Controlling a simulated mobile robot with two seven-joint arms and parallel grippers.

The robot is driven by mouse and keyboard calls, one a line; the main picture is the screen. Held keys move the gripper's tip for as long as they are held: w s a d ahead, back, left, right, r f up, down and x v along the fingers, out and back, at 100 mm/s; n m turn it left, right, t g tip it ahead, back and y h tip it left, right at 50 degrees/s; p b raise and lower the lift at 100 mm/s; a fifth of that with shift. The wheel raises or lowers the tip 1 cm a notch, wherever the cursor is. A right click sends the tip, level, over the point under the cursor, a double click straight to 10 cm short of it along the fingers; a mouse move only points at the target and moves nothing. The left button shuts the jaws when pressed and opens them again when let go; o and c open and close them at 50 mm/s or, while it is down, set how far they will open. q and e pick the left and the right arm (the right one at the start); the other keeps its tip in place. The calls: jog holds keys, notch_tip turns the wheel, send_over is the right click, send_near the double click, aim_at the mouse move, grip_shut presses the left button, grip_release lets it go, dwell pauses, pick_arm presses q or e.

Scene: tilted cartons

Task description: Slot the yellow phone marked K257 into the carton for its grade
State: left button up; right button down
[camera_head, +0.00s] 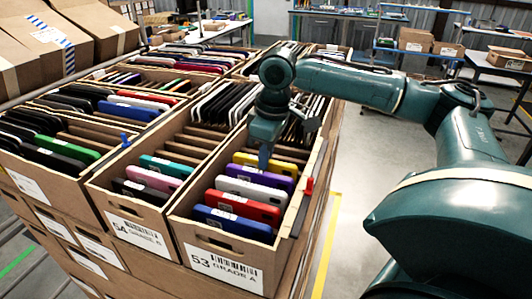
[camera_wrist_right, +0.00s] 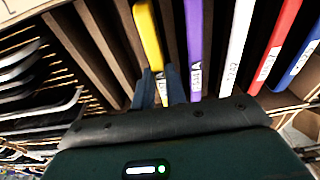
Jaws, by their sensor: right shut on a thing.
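The yellow phone (camera_head: 250,160) stands on edge in a slot of the front right carton (camera_head: 201,241), labelled 53 GRADE A, behind a purple phone. My right gripper (camera_head: 264,158) reaches down into this carton and is shut on the yellow phone's upper edge. In the right wrist view the yellow phone (camera_wrist_right: 149,35) runs up from between the two fingers (camera_wrist_right: 161,86). Its marking cannot be read. To its left is carton 54 (camera_head: 118,219), whose grade letter is hard to read. My left gripper is not in view.
Purple (camera_head: 260,176), white (camera_head: 250,191), red (camera_head: 243,207) and blue (camera_head: 232,223) phones fill slots in front of the yellow one. Carton 54 holds several phones and has bare slots (camera_head: 199,143). Brown dividers stand close around the gripper. A red clip (camera_head: 309,186) sits on the right wall.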

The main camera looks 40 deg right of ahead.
jog(key=c, duration=1.3)
grip_release()
jog(key=shift+c, duration=0.2)
notch_tip(320, 180, up, 13)
jog(key=s, duration=0.1)
jog(key=shift+s+d, duration=0.2)
jog(key=shift+d, duration=0.15)
jog(key=shift+r, duration=0.15)
notch_tip(320, 180, up, 7)
